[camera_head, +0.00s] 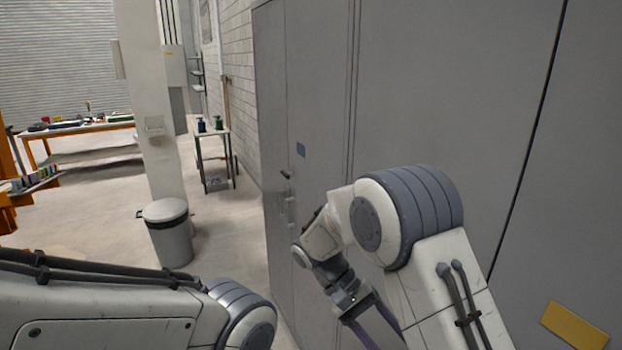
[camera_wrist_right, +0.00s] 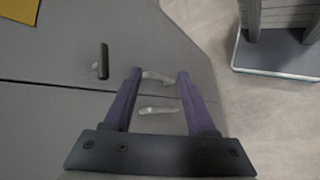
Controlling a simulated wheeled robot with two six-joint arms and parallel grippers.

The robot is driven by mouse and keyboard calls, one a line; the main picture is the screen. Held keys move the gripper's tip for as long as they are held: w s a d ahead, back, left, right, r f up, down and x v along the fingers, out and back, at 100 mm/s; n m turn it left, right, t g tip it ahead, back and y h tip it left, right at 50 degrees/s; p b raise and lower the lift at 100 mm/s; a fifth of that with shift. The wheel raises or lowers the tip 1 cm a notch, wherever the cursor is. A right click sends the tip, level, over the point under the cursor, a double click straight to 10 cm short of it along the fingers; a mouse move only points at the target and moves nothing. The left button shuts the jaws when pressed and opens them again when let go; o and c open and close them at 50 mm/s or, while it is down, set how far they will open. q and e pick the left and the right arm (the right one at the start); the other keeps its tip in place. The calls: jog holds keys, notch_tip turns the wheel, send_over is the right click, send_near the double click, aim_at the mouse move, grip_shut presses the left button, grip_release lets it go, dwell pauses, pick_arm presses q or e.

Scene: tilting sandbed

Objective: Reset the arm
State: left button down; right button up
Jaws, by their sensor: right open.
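My right arm (camera_head: 420,270) is raised and bent in front of the grey cabinet (camera_head: 450,80), its wrist pointing down. My right gripper (camera_wrist_right: 159,76) is open in the right wrist view. Its two purple fingers stand apart with nothing held between them. Past the fingers I see light cabinet handles (camera_wrist_right: 158,110) and a dark handle (camera_wrist_right: 103,60); I cannot tell whether the fingers touch the cabinet. My left arm (camera_head: 130,310) crosses the lower left of the head view. Its gripper is out of view.
The tall cabinet fills the right side, with a yellow label (camera_head: 575,325) low on it. A grey bin (camera_head: 168,235) stands by a pale pillar (camera_head: 150,100). A workbench (camera_head: 80,128) and a small table (camera_head: 212,133) stand farther back. Open floor (camera_head: 225,235) lies between bin and cabinet.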

jog(key=s+a+f+n+t+y+b, duration=0.3)
jog(key=s+a+n+y+b, duration=0.1)
jog(key=s, duration=0.4)
jog(key=s+a+f+n+t+y+b, duration=0.3)
jog(key=s+a+y+b, duration=0.2)
jog(key=s, duration=0.3)
jog(key=shift+s+a+n+t, duration=0.3)
jog(key=shift+s+a+n, duration=0.1)
jog(key=shift+a, duration=0.15)
